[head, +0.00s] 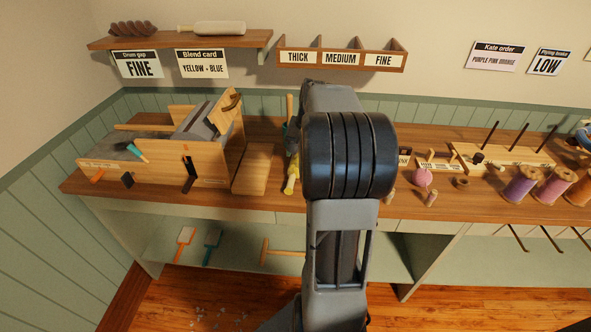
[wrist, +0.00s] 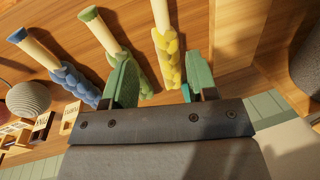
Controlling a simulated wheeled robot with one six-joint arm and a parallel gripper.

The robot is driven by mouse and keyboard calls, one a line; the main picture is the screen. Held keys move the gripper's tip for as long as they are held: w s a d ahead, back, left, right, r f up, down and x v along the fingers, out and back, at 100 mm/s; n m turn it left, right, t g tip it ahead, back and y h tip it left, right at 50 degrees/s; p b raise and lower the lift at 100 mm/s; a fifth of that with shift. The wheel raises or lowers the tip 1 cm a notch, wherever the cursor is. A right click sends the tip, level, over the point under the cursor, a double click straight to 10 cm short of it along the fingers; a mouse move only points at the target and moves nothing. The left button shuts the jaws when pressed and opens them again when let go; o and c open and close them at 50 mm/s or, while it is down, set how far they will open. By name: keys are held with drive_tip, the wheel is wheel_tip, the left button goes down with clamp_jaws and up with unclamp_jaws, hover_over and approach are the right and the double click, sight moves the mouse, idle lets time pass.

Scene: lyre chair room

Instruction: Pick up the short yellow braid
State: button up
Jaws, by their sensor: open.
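The yellow braid (wrist: 168,62) shows in the wrist view as a knobbly yellow length with a pale smooth end, lying on the wooden bench. In the head view, part of it (head: 291,178) shows just left of my arm. My gripper (wrist: 158,58) is open, with one green finger on each side of the yellow braid in the picture. The right finger appears close beside it; the height gap cannot be told. A green braid (wrist: 139,77) lies just left, close to my left finger. A blue braid (wrist: 72,77) lies farther left. My arm hides my gripper in the head view.
A wooden drum machine (head: 160,150) stands left on the bench. Several thread spools (head: 522,185) and a peg rack (head: 510,153) stand right. A pink ball (head: 422,176) is just right of my arm. In the wrist view, a grey ball (wrist: 28,98) lies beyond the blue braid.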

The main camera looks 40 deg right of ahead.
sight(292, 179)
drive_tip(key=f, duration=0.3)
drive_tip(key=w+a+f, duration=0.1)
drive_tip(key=f, duration=0.3)
drive_tip(key=a+f+b, duration=0.1)
drive_tip(key=f, duration=0.2)
drive_tip(key=shift+w+f, duration=0.3)
drive_tip(key=shift+f, duration=0.1)
clamp_jaws()
